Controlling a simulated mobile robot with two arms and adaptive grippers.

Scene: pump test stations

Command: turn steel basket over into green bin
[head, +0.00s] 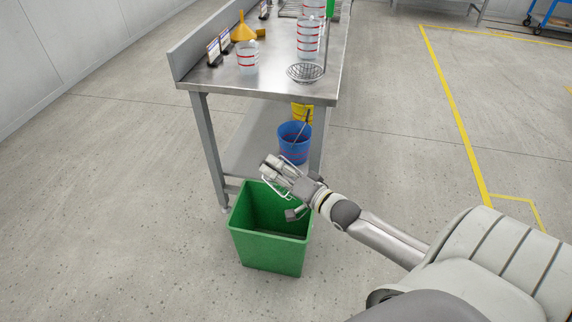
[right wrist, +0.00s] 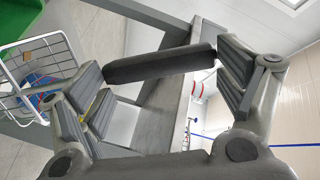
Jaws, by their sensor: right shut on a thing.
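The steel basket (right wrist: 40,68) shows as pale wire mesh at the left of the right wrist view. In the head view only a few of its wires (head: 272,188) show beside my gripper, which hides most of it. My right gripper (head: 288,187) is over the back part of the green bin (head: 270,252). Its fingers are shut on the basket's dark handle bar (right wrist: 160,64), which spans between them. The basket looks tilted; whether anything is in it cannot be told. The bin stands upright on the floor, and its visible inside looks empty. My left gripper is not in view.
A steel bench (head: 270,82) stands behind the bin, with clear measuring jugs (head: 247,58), a yellow funnel (head: 243,30) and a round strainer (head: 305,73). A blue bucket (head: 294,146) sits on its lower shelf. The floor left of the bin is free.

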